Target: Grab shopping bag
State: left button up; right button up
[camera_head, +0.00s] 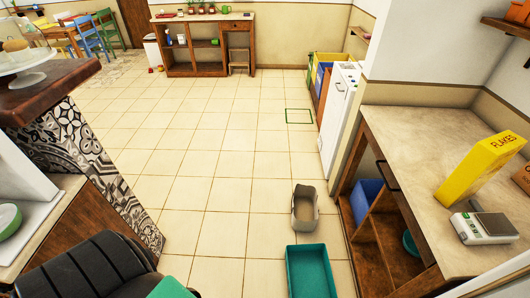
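A small beige-brown open-topped thing (305,209) stands on the tiled floor right of centre, just behind a teal crate (291,272). It looks like the shopping bag, with its opening facing up, but it is too small to be certain. Nothing is touching it from above. Neither of my grippers can be seen in the head view.
A counter (405,135) with open shelves runs along the right, holding a yellow flakes box (482,168) and a scale (485,228). A patterned island (85,165) stands at left. A black ribbed object (85,268) fills the bottom left. The middle floor is clear.

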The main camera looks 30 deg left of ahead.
aim_at(305, 210)
jog(key=u, duration=0.55)
jog(key=k+z, duration=0.25)
jog(key=k+l+z, duration=0.15)
jog(key=k+z, duration=0.15)
jog(key=i+j+z, duration=0.35)
jog(key=j+z, duration=0.15)
jog(key=i+j+z, duration=0.1)
jog(key=j+z, duration=0.15)
jog(key=j, duration=0.15)
jog(key=i+j+z, duration=0.1)
jog(key=j+z, duration=0.15)
jog(key=j, duration=0.15)
jog(key=j+z, duration=0.25)
jog(key=i+j, duration=0.1)
jog(key=j, duration=0.5)
jog(key=i+j, duration=0.1)
jog(key=j, duration=0.5)
jog(key=i+j, duration=0.1)
jog(key=j, duration=0.5)
jog(key=i+j, duration=0.1)
jog(key=j, duration=0.45)
